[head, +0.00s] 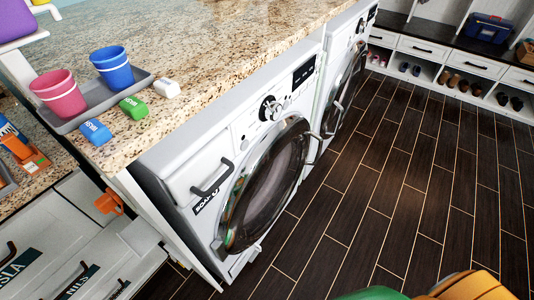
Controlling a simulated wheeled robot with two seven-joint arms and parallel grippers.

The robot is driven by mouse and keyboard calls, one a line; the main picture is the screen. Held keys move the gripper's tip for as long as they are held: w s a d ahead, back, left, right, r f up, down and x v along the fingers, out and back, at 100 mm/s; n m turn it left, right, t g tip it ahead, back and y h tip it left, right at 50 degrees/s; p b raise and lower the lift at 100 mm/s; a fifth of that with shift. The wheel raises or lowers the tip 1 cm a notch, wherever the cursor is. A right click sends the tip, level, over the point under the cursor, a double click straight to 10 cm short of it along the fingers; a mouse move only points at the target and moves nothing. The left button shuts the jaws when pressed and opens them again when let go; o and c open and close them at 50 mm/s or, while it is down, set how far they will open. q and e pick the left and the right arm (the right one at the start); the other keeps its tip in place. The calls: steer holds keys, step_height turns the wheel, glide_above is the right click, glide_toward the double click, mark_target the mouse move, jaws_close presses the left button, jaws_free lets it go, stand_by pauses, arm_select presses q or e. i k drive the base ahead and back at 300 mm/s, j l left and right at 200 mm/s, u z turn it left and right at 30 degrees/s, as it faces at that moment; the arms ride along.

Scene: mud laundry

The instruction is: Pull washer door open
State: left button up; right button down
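The nearer white washer (180,165) stands under the granite counter, with a control panel and round dial at the top of its front. Its round washer door (268,187) has dark glass and a chrome ring. A handle (312,136) sticks out at the door's far right edge. The door appears to lie against the machine front, though from this steep angle I cannot tell whether it is slightly ajar. Neither of my grippers shows in the head view, and nothing is seen touching the door.
A second machine (345,90) with a similar round door stands beyond. The counter (190,50) carries a tray (78,117) with pink and blue cups, and small blue, green and white blocks. The dark floor (400,170) before the machines is clear, except a green and orange shape at the bottom edge.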

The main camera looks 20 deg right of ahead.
mark_target(231, 238)
steer(key=i+l+z, duration=0.35)
steer(key=l, duration=0.15)
steer(key=i+l+z, duration=0.7)
steer(key=i, duration=0.15)
